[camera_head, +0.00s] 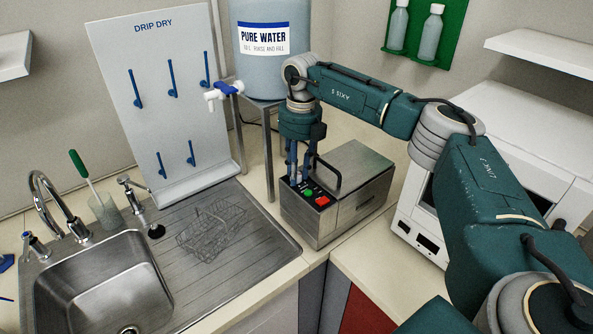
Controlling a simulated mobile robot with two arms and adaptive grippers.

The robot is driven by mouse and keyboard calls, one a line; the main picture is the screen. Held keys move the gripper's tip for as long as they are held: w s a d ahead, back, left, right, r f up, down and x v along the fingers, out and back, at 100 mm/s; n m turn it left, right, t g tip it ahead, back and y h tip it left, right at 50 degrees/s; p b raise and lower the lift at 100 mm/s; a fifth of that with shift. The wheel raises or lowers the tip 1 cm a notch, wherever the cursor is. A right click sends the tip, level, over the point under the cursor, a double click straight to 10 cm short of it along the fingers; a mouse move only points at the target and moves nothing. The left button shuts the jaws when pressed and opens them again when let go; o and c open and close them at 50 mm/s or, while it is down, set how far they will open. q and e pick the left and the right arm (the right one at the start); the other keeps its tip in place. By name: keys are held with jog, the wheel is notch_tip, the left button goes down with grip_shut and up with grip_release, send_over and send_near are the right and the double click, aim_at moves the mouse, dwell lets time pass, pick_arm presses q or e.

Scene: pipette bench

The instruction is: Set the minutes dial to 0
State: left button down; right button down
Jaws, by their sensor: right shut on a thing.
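A steel box-shaped machine (345,207) with a black handle on its lid stands on the counter right of the sink. The dial's marks and setting are too small and covered to read. My left gripper is not in view.
A wire basket (210,232) lies on the steel drainboard left of the machine, beside the sink (100,290). A pure water tank (262,60) on a metal stand is behind. A white appliance (500,150) stands close on the right, behind my right arm.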

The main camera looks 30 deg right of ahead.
jog(key=c, duration=1.7)
grip_release()
jog(key=shift+w+r, duration=0.1)
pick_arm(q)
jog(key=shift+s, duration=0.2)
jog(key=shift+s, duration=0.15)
